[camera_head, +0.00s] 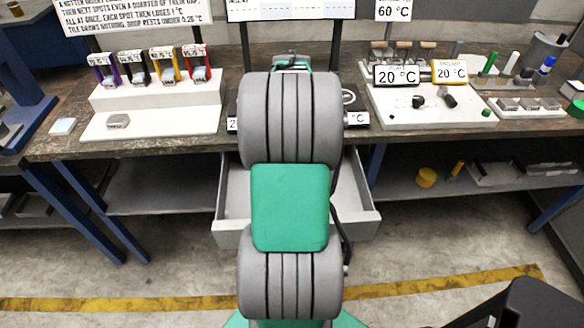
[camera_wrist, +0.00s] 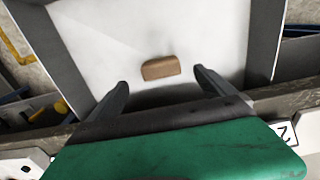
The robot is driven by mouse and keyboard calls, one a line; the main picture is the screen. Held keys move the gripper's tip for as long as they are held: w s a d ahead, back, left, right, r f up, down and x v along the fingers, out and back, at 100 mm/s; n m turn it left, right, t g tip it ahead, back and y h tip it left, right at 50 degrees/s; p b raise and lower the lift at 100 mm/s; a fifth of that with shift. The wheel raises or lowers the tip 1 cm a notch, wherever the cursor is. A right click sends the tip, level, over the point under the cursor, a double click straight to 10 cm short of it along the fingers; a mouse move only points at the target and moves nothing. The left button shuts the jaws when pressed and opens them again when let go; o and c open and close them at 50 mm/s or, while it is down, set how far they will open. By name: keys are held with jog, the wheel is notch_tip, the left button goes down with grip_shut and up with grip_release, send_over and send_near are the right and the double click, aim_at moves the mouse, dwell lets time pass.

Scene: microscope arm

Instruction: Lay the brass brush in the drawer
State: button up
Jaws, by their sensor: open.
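The drawer (camera_head: 358,212) is pulled out below the bench, and my arm covers its middle in the head view. In the wrist view, a brown block (camera_wrist: 160,68), which looks like the wooden back of the brass brush, lies on the pale floor of the drawer (camera_wrist: 215,30). No bristles show. My gripper (camera_wrist: 160,77) is open, with its two dark fingers apart on either side of the block and not closed on it. The head view hides my gripper and the block behind my arm.
The bench top (camera_head: 60,148) runs above the drawer. A white stepped stand (camera_head: 150,120) with several tagged items is on the left. A white board (camera_head: 430,110) with small dark pieces is on the right. A lower shelf (camera_head: 160,200) extends beside the drawer.

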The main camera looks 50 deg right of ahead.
jog(key=w+a+r+n, duration=0.2)
jog(key=w+a+r, duration=0.1)
jog(key=a, duration=0.3)
jog(key=w+a+r+n, duration=0.1)
jog(key=w+a+r, duration=0.25)
jog(key=a, duration=0.35)
jog(key=s+a+n+t, duration=0.1)
jog(key=s+a+n, duration=0.1)
jog(key=a, duration=0.9)
jog(key=s+a+n+t, duration=0.2)
jog(key=a+n, duration=0.3)
jog(key=a, duration=0.7)
jog(key=shift+s+f, duration=0.45)
jog(key=shift+s, duration=0.05)
